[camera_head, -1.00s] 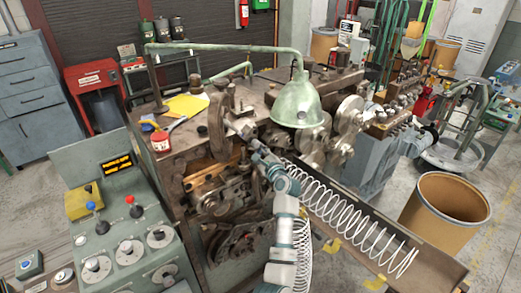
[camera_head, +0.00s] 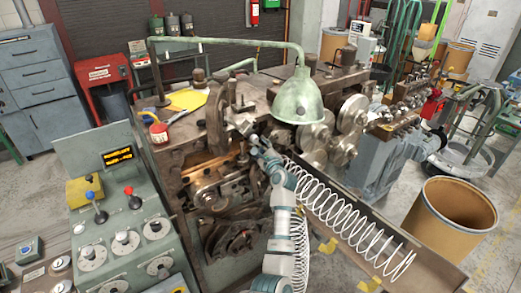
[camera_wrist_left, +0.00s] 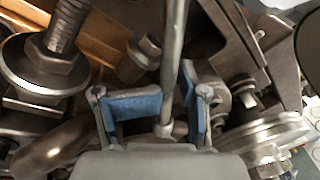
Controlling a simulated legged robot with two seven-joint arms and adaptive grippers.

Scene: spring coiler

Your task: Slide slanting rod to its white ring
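The slanting rod (camera_wrist_left: 173,50) is a thin grey metal bar running steeply down the left wrist view, between the two blue finger pads. My left gripper (camera_wrist_left: 171,95) has its pads close against both sides of the rod and looks shut on it. In the head view, my left gripper (camera_head: 250,135) is at the front of the coiling machine (camera_head: 185,135), left of the green lamp shade. The rod is too small to make out clearly there. I cannot make out a white ring in either view. My right gripper is not in view.
The green lamp (camera_head: 300,98) hangs close to the right of my gripper. A white coiled spring (camera_head: 345,220) lies in a metal trough beside my forearm. A control panel (camera_head: 125,235) stands at the left and a brown bin (camera_head: 450,220) at the right. Bolts and machine parts crowd the gripper.

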